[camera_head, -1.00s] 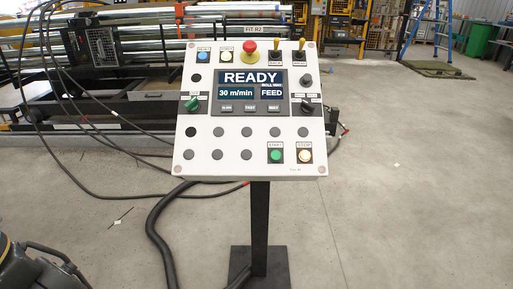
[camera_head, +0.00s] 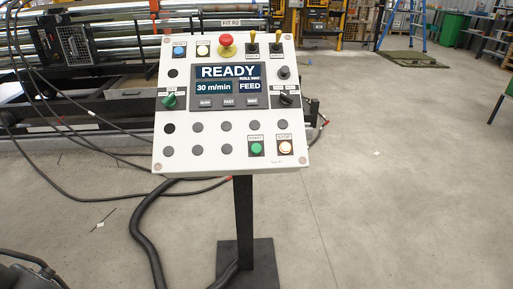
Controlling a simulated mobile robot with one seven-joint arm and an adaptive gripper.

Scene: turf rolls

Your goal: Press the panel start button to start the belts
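The white control panel (camera_head: 200,150) stands on a dark post (camera_head: 243,220), tilted toward me. Its green START button (camera_head: 256,148) is at the lower right, in a dark labelled plate. The pale STOP button (camera_head: 285,147) sits just right of it. The screen (camera_head: 228,80) reads READY, 30 m/min and FEED. A red mushroom button (camera_head: 226,40) is at the top middle. My gripper is not in view; a dark part at the lower left corner may belong to my arm, but I cannot tell. Nothing touches the panel.
A machine with metal rollers (camera_head: 130,45) stands behind the panel. Black cables (camera_head: 140,235) run over the floor at the left. A blue ladder (camera_head: 388,22), a turf patch (camera_head: 411,57) and a green bin (camera_head: 453,25) are at the back right. The floor right of the panel is clear.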

